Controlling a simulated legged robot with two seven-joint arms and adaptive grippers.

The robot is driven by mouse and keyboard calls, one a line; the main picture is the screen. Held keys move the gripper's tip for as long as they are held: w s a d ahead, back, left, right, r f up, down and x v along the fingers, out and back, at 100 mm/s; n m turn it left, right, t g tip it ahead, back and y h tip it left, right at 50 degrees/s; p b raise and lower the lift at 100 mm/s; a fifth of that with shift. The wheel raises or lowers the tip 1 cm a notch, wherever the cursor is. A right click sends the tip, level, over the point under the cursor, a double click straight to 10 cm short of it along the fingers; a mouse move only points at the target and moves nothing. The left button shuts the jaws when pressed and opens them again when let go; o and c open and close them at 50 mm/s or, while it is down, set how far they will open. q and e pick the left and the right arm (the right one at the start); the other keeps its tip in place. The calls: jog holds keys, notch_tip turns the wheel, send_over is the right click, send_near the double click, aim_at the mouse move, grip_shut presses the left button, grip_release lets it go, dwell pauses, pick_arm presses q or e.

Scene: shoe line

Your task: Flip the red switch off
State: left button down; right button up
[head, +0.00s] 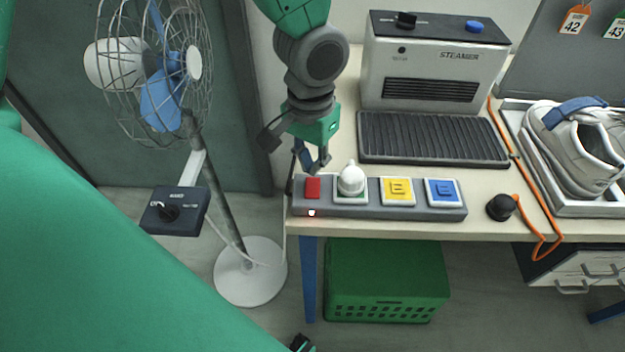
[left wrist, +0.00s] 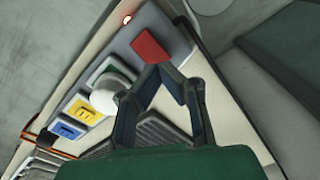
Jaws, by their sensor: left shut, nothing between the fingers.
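The red switch (head: 313,187) is at the left end of a grey power strip (head: 330,211) on the front edge of the table. A small light (head: 311,213) glows in front of it. My left gripper (head: 318,168) is shut and empty just behind and above the switch. In the left wrist view the fingertips (left wrist: 147,76) come together close beside the red switch (left wrist: 150,46); I cannot tell whether they touch it. A small dark and green part at the bottom edge of the head view seems to be my right gripper (head: 301,343), mostly cut off.
A white plug (head: 351,180), a yellow tile (head: 397,190) and a blue tile (head: 442,191) follow along the strip. A steamer (head: 432,65) stands behind it. A black knob (head: 501,207), orange cord (head: 537,205) and shoe (head: 576,145) are right. A fan (head: 193,62) stands left.

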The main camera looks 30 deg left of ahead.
aim_at(313, 188)
pick_arm(q)
jog(key=shift+a+f, duration=0.15)
jog(key=shift+f, duration=0.05)
jog(key=shift+d+f, duration=0.2)
jog(key=shift+d, duration=0.4)
jog(key=shift+a+f+b, duration=0.35)
jog(key=shift+a+f, duration=0.05)
jog(key=shift+a, duration=0.1)
jog(key=shift+d+f, duration=0.1)
jog(key=shift+d, duration=0.05)
jog(key=shift+d+f, duration=0.15)
jog(key=shift+d, duration=0.1)
jog(key=shift+a+f+b, duration=0.3)
jog(key=shift+f, duration=0.05)
